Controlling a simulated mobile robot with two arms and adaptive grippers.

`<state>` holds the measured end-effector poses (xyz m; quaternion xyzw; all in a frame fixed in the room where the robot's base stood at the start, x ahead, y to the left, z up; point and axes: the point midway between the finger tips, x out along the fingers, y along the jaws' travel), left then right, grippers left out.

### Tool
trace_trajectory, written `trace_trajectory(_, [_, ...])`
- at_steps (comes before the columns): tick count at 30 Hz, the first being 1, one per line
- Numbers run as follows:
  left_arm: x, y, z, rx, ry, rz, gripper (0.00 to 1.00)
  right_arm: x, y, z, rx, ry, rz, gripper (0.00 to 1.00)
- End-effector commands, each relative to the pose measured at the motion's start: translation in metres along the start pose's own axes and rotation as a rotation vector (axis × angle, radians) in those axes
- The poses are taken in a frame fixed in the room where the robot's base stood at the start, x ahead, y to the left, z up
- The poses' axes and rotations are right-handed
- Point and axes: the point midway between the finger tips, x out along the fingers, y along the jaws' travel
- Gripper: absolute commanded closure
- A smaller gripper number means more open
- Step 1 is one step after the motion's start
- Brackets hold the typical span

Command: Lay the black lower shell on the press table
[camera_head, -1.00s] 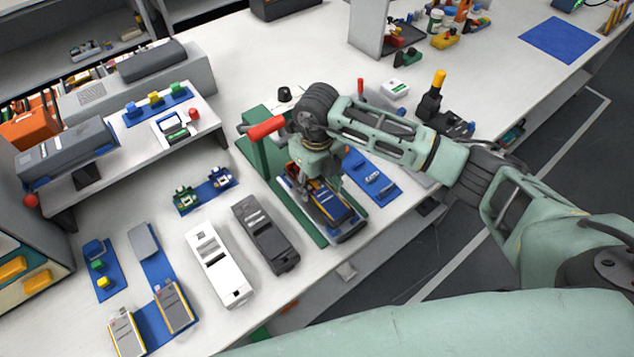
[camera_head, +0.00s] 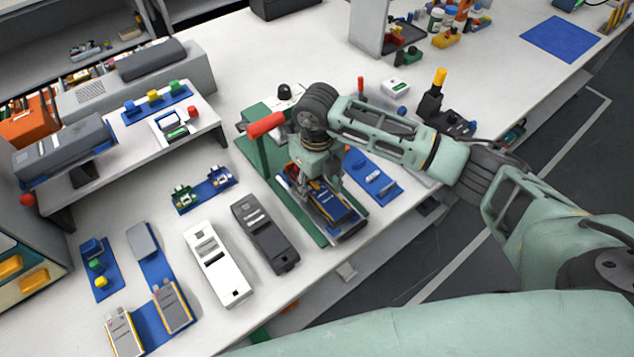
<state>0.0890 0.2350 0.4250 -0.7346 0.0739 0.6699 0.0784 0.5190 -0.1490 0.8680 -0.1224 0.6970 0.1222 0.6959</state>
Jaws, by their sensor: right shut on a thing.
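My right gripper (camera_head: 318,182) points down over the green press base and is shut on the near-black lower shell (camera_head: 350,228), which has a blue block and yellow edging in it. The shell is at the press table (camera_head: 322,239), partly covered by the gripper; I cannot tell whether it rests fully on the surface. The red press handle (camera_head: 266,125) stands just left of my wrist. My left gripper is not in view.
A dark grey casing (camera_head: 265,235) and a white casing (camera_head: 217,265) lie to the left. Blue mats with pouch cells (camera_head: 172,306) lie further left. A blue fixture (camera_head: 372,176) sits right of the press. The table's front edge is close below the press.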

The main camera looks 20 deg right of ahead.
Motion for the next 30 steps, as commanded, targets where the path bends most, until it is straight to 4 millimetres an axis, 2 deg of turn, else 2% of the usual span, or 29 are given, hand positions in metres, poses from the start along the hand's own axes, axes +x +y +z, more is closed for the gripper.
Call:
trace_trajectory(15, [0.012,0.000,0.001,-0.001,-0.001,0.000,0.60,0.013,0.000,0.000,0.000,-0.001,0.000,0.78])
trace_trajectory(16, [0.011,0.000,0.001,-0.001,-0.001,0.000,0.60,0.012,0.000,0.001,0.000,-0.001,0.000,0.49])
trace_trajectory(23, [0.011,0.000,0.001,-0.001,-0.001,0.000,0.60,0.012,0.000,0.000,0.000,-0.001,0.000,0.29])
trace_trajectory(30, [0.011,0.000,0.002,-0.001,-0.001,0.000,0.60,0.013,0.000,0.000,0.000,0.000,0.000,0.29])
